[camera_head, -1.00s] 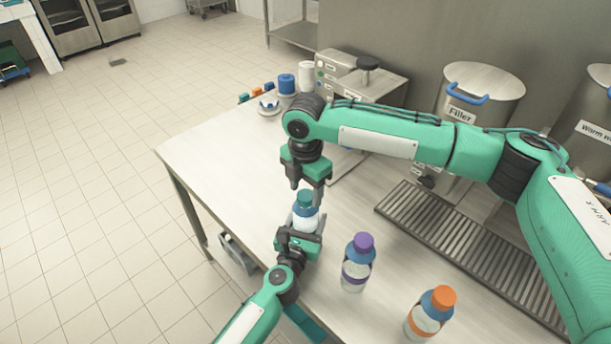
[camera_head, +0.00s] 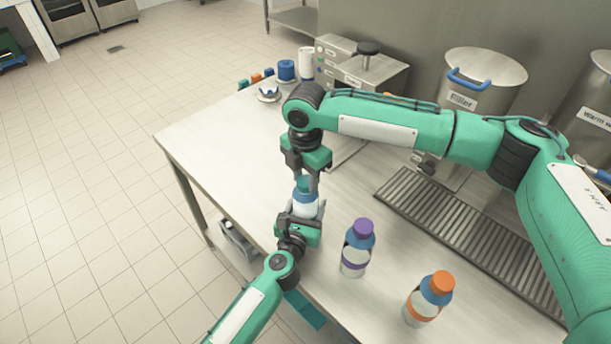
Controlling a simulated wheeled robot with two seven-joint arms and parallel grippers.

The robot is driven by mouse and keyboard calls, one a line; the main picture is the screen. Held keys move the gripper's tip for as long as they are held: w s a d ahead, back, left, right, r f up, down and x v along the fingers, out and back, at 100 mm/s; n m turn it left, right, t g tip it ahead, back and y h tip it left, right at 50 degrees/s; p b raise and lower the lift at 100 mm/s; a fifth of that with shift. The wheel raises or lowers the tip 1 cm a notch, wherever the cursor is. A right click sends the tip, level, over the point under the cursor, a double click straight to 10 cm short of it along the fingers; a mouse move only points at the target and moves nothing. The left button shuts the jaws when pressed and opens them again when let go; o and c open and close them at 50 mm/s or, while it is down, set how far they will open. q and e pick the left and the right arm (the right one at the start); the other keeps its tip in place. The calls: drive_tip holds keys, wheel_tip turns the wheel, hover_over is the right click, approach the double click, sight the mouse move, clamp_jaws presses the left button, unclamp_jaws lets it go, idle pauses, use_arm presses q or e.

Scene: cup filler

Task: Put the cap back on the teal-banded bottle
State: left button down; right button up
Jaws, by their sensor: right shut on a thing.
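The bottle (camera_head: 306,205) with a blue shoulder stands upright near the table's left front edge. Its lower part, where the band would be, is hidden by my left gripper (camera_head: 301,218), whose fingers are closed around the body. My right gripper (camera_head: 305,179) comes from above, pointing down, shut on the teal cap (camera_head: 303,185). The cap is at the bottle's mouth, in line with it. I cannot tell whether it is seated or only resting there.
A purple-capped bottle (camera_head: 357,249) and an orange-capped bottle (camera_head: 428,299) stand to the right. A drain grate (camera_head: 440,230) and the Filler pot (camera_head: 478,85) lie behind them. A machine (camera_head: 360,75) and blue roll (camera_head: 286,70) stand at the back. The table's left part (camera_head: 215,140) is clear.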

drive_tip(key=o, duration=1.2)
drive_tip(key=shift+c, duration=0.2)
wheel_tip(320, 180, up, 12)
use_arm(q)
drive_tip(key=shift+c, duration=1.5)
unclamp_jaws()
drive_tip(key=b+v, duration=0.2)
drive_tip(key=v, duration=1.1)
drive_tip(key=shift+s+a, duration=0.1)
drive_tip(key=shift+s, duration=0.3)
use_arm(e)
wheel_tip(320, 180, down, 2)
